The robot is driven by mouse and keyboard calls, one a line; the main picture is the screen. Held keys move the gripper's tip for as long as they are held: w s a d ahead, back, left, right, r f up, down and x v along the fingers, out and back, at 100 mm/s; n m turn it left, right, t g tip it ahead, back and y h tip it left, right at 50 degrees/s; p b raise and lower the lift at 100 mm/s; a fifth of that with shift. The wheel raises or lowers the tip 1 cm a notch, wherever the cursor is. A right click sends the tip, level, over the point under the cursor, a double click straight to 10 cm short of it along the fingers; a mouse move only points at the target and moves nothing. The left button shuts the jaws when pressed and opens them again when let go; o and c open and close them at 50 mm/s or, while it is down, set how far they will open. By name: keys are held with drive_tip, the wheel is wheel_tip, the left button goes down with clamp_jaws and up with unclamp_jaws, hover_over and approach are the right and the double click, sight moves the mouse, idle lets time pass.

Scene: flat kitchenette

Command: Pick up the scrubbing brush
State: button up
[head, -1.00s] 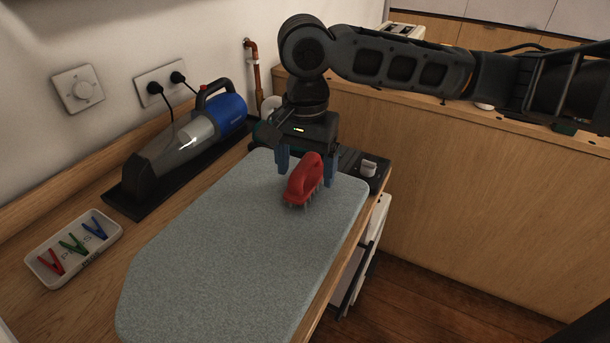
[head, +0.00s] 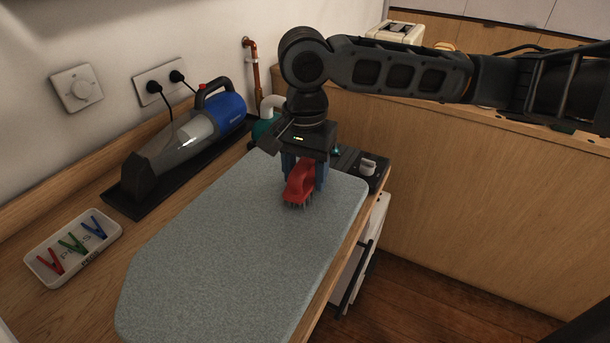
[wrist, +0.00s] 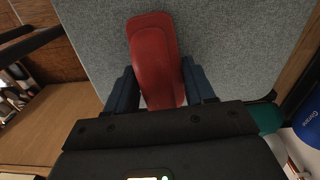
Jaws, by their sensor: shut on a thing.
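The scrubbing brush (head: 299,185) is red with pale bristles pointing down. It is at the far end of the grey ironing board (head: 220,250). My gripper (head: 304,178) points down over the brush, with a blue finger on each side, shut on it. In the wrist view the red brush (wrist: 155,60) lies lengthwise between the two fingers (wrist: 155,88), its near end partly hidden by the gripper body. I cannot tell whether the bristles still touch the board.
A handheld vacuum (head: 190,140) lies on a dark base by the wall. A white tray (head: 105,243) with red, green and blue pegs sits at the left. A dark panel with a pale knob (head: 368,166) is behind the board. The board's front is clear.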

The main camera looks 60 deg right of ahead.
drive_tip(key=shift+c, duration=0.5)
drive_tip(key=shift+r, duration=0.5)
drive_tip(key=r, duration=0.2)
drive_tip(key=d+r, duration=0.1)
drive_tip(key=shift+s+d+r+b, duration=0.15)
drive_tip(key=shift+s+r+b, duration=0.05)
drive_tip(key=shift+r+b, duration=0.15)
drive_tip(key=s+d+r, duration=0.1)
drive_tip(key=d+r, duration=0.1)
drive_tip(key=d, duration=0.1)
drive_tip(key=s+d+r, duration=0.1)
drive_tip(key=d+r, duration=0.1)
drive_tip(key=d, duration=0.1)
drive_tip(key=s+d+r+b, duration=0.1)
drive_tip(key=d+r, duration=0.1)
drive_tip(key=d, duration=0.1)
drive_tip(key=shift+s+d+r, duration=0.15)
drive_tip(key=shift+s+d, duration=0.15)
drive_tip(key=shift+s, duration=0.1)
